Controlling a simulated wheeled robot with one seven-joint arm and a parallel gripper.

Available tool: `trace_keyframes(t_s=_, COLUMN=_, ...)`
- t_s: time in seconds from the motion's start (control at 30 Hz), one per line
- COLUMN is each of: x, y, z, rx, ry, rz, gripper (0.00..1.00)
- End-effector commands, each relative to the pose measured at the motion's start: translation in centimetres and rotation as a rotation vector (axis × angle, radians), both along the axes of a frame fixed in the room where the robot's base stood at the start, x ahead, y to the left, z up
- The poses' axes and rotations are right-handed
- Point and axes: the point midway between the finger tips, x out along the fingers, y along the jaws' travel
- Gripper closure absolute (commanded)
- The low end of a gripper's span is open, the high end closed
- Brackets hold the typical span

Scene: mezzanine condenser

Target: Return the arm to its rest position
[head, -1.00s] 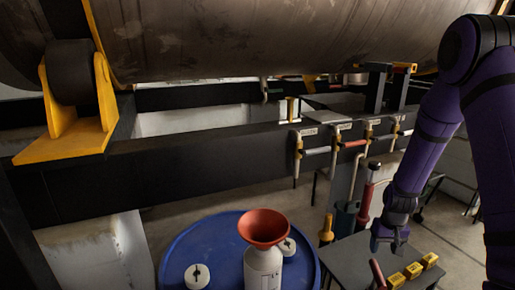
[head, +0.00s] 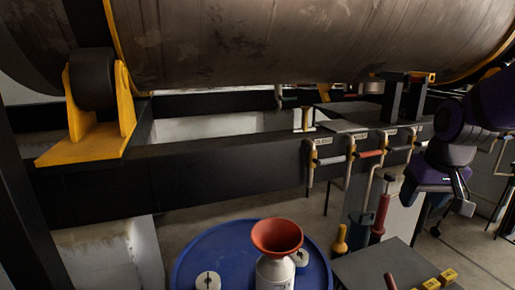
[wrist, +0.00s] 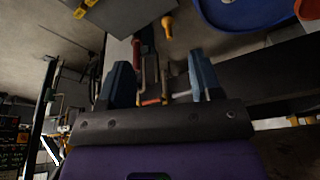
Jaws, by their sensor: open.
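My gripper (head: 452,196) is at the right of the head view, at the end of my purple arm. It is raised above and behind the grey table (head: 372,268), clear of its top. In the wrist view my gripper (wrist: 162,78) shows two blue-grey fingers set wide apart with nothing between them. Beyond the fingers, the wrist view shows the piping and the floor, seen upside down. Nothing visible touches the fingers.
A black beam (head: 220,170) carries several tagged valves with a red handle (head: 370,154). A blue drum (head: 220,245) bears a bottle with a red funnel (head: 277,237). Yellow blocks (head: 432,284) lie on the table. A red cylinder (head: 380,215) stands behind it.

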Motion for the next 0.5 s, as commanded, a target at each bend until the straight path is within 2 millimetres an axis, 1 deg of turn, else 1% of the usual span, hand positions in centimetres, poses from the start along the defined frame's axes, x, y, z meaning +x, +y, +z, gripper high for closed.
trace_keyframes(t_s=0.03, x=-1.1, y=0.4, z=1.1, rx=-0.002, ry=-0.018, rz=0.007, gripper=0.41)
trace_keyframes(t_s=0.2, x=-5.0, y=1.6, z=3.9, rx=-0.006, ry=-0.063, rz=0.023, gripper=0.41)
trace_keyframes(t_s=0.3, x=-7.3, y=2.2, z=5.3, rx=-0.007, ry=-0.09, rz=0.032, gripper=0.41)
trace_keyframes(t_s=0.5, x=-11.9, y=3.0, z=7.1, rx=-0.01, ry=-0.139, rz=0.048, gripper=0.41)
